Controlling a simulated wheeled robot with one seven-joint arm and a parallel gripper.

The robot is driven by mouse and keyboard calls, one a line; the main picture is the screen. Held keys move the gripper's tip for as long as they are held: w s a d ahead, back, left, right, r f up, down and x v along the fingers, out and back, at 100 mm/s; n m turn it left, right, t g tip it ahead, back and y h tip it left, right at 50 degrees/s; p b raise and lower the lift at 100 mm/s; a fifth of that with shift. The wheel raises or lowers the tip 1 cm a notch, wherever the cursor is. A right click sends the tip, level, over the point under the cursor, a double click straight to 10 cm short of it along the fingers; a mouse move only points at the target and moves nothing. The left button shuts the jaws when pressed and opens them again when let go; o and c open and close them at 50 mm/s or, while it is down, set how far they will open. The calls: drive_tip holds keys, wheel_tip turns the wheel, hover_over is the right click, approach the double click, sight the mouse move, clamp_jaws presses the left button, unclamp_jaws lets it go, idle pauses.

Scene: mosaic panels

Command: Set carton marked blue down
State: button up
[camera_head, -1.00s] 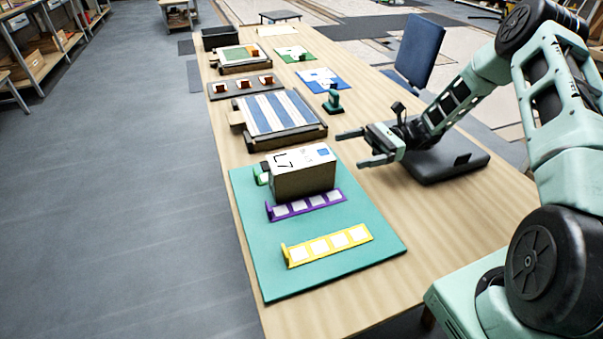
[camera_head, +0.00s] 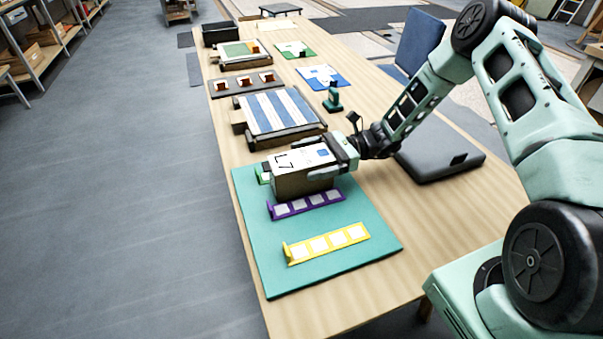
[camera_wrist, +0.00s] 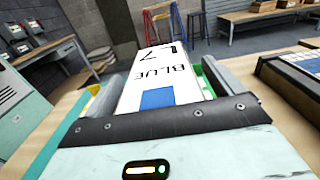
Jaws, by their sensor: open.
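The carton marked blue (camera_head: 305,184) is a box with brown sides and a white top with a blue square. It stands on the teal mat (camera_head: 320,230) behind the purple strip. In the wrist view its top (camera_wrist: 162,74) reads "BLUE" and "L7". My gripper (camera_head: 318,160) is open, with one finger on each side of the carton. In the wrist view the carton sits between the fingers. Whether the fingers touch its sides cannot be told. The carton's lower part is hidden in the wrist view.
A purple strip (camera_head: 306,204) and a yellow strip (camera_head: 328,244) lie on the mat's front part. A blue-and-white striped panel (camera_head: 277,111) is behind the carton. A grey slab (camera_head: 440,158) lies to the right. A green stamp-like object (camera_head: 332,101) stands behind my gripper.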

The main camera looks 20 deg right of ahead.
clamp_jaws()
